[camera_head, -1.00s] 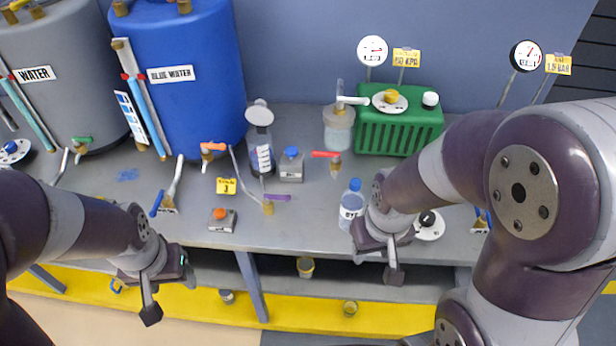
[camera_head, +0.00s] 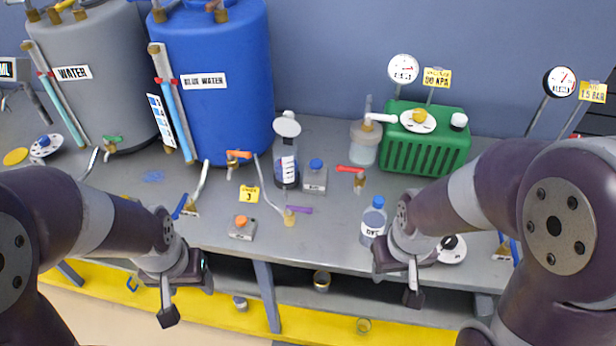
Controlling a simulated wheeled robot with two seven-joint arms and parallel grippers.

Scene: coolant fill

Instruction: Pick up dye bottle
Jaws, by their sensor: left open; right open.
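The dye bottle (camera_head: 373,222) is a small clear bottle with a blue cap and a label reading DYE. It stands upright near the front edge of the bench, right of centre. My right gripper (camera_head: 412,284) is open and empty, just right of the bottle and nearer the camera, past the bench's front edge. The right wrist is close beside the bottle; I cannot tell whether they touch. My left gripper (camera_head: 184,300) is open and empty, in front of the bench at the lower left, far from the bottle.
A red-handled valve (camera_head: 357,175) stands behind the bottle. Bare bench lies left of the bottle.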

